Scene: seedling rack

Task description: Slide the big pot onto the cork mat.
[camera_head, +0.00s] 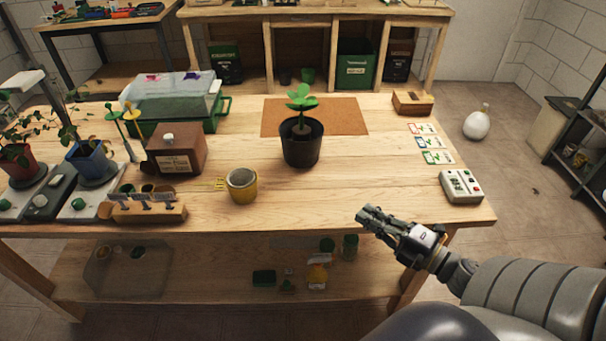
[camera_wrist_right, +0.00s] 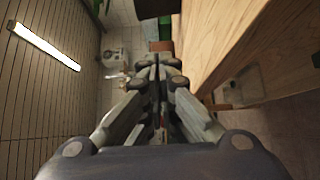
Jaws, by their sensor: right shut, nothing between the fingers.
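The big pot (camera_head: 300,148) is black and holds a green-leaved seedling. It stands upright on the wooden table, its upper part overlapping the front edge of the cork mat (camera_head: 342,114) in the head view. The cork mat is a flat brown rectangle at the back middle of the table. My right gripper (camera_head: 364,216) is shut and empty, just off the table's front edge, right of and nearer than the pot. It also shows in the right wrist view (camera_wrist_right: 158,62), beside the table side. My left gripper is not in view.
A yellow pot (camera_head: 242,187) stands in front and left of the big pot. A wooden box (camera_head: 177,150) and a green propagator tray (camera_head: 178,105) are on the left. Seed cards (camera_head: 430,143) and a white device (camera_head: 461,187) lie on the right. The table between pot and cards is clear.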

